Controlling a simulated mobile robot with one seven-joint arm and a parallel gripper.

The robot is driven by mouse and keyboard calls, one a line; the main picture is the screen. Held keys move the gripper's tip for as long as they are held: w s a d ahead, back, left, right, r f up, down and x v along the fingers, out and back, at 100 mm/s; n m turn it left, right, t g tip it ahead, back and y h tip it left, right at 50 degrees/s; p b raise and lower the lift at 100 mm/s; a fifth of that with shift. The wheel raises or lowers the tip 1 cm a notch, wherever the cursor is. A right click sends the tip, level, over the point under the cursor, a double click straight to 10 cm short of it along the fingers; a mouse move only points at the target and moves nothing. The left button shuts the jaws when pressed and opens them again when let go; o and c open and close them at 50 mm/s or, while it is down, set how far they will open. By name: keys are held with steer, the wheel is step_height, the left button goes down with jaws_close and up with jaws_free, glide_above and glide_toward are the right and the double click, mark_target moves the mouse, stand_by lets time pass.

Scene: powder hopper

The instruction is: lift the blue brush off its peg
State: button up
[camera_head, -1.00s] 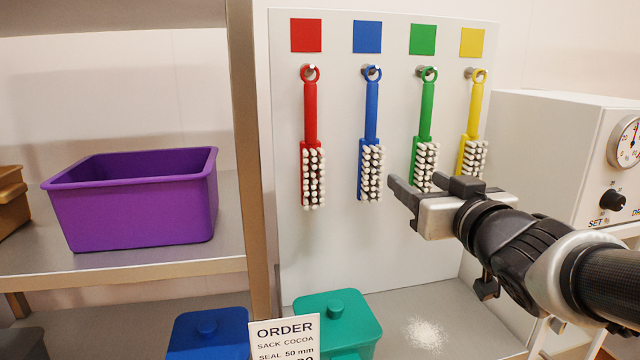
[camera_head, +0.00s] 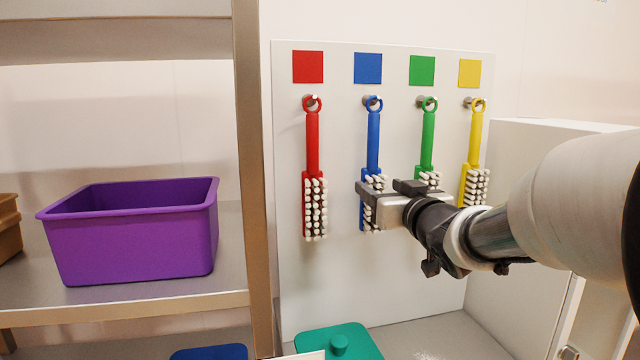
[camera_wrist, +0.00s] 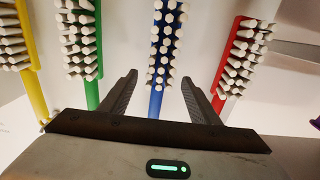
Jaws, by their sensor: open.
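The blue brush (camera_head: 373,140) hangs by its ring on a peg of the white board, bristles down, under a blue square. My gripper (camera_head: 379,187) is in front of its bristle part and hides some of it. In the wrist view, the blue brush (camera_wrist: 156,98) shows between the two open fingers of my gripper (camera_wrist: 159,80), apart from both. How much depth lies between fingers and brush is hard to tell. The peg (camera_head: 370,100) is clear of my gripper.
The red brush (camera_head: 312,145) hangs to the left; the green brush (camera_head: 428,140) and yellow brush (camera_head: 475,145) hang to the right. A teal lidded container (camera_head: 340,343) is below.

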mark_target(378, 179)
steer(key=shift+w+a, duration=0.25)
steer(key=shift+w, duration=0.85)
steer(key=shift+w+a, duration=0.2)
steer(key=shift+w, duration=0.9)
steer(key=c, duration=1.2)
steer(key=shift+r+p, duration=0.6)
steer(key=shift+r, duration=0.1)
steer(key=shift+c, duration=0.2)
steer(key=shift+s, duration=0.1)
steer(key=shift+s+d, duration=0.25)
steer(key=shift+s, duration=0.95)
steer(key=shift+s+d, duration=0.25)
steer(key=shift+s, duration=1)
steer(key=shift+s+d, duration=0.25)
steer(key=shift+s, duration=0.95)
